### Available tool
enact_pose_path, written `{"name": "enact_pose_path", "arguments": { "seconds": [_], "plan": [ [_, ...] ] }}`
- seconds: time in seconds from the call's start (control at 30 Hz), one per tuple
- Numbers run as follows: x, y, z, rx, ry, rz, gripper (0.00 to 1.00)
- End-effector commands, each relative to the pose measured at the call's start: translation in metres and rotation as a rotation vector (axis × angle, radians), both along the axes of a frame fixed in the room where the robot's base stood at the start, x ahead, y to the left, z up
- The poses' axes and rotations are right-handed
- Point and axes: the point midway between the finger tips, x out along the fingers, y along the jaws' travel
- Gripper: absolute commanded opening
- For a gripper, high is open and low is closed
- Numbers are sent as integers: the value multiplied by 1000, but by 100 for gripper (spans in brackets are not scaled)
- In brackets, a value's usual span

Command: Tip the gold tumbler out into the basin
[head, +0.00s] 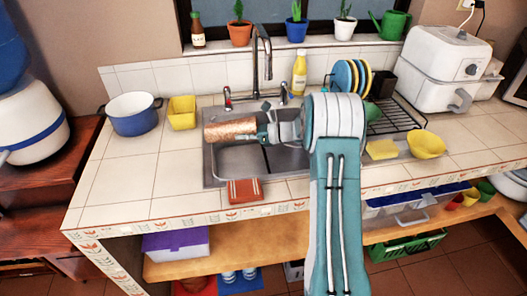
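The gold tumbler (230,130) lies on its side in the air over the left part of the basin (244,162). Its long axis is close to level, with one end pointing left. My gripper (262,133) is at its right end and appears shut on it, though the fingers show only in small part. I cannot see inside the tumbler, and no liquid shows coming out of it. My arm hides the right part of the basin.
The tap (262,55) rises behind the basin, with a yellow bottle (299,73) beside it. An orange cloth (245,191) hangs at the basin's front edge. A dish rack (400,117) stands right.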

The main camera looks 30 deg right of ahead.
Motion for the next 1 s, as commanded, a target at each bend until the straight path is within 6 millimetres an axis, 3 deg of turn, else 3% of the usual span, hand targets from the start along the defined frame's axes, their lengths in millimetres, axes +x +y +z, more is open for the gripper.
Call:
{"name": "enact_pose_path", "arguments": {
  "seconds": [1.0],
  "plan": [
    [-4, 5, -4, 96, -50, 12, 0]
  ]
}}
